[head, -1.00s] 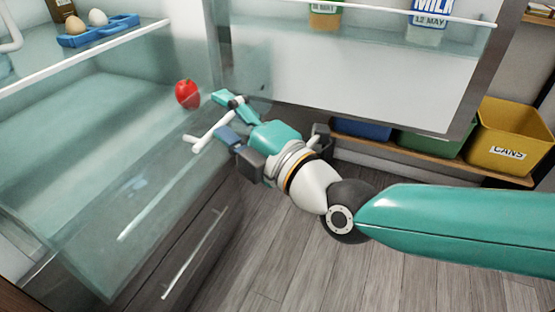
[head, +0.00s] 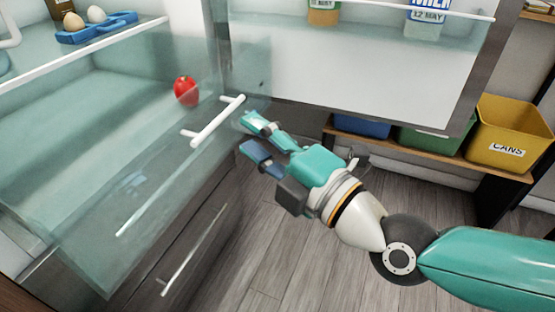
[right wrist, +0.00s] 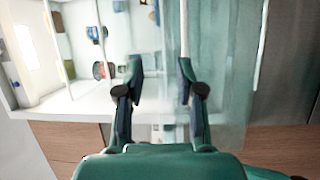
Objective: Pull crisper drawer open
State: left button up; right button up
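The clear crisper drawer is in the fridge at left in the head view, with a white bar handle (head: 218,121) on its front. A red, round fruit or vegetable (head: 186,90) shows through the clear plastic behind the handle. My right gripper (head: 247,132) is open and empty, just right of the handle and apart from it, its fingers pointing at it. In the right wrist view, the two fingers (right wrist: 160,72) stand wide apart, with clear panels and a white bar (right wrist: 184,28) beyond them. My left gripper is not in view.
A glass shelf with a blue egg tray (head: 97,27) is above. A dark lower drawer with its own handle (head: 194,250) is below. The open fridge door (head: 340,75) stands behind my gripper. Bins, including a yellow one (head: 508,135), are at right. The wood floor (head: 300,245) is clear.

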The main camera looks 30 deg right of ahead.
jog(key=b+v, duration=0.1)
jog(key=v, duration=0.1)
jog(key=b+v, duration=0.1)
jog(key=v, duration=0.1)
jog(key=shift+a+f, duration=0.1)
jog(key=shift+f, duration=0.1)
jog(key=shift+w, duration=0.1)
dwell(0.4)
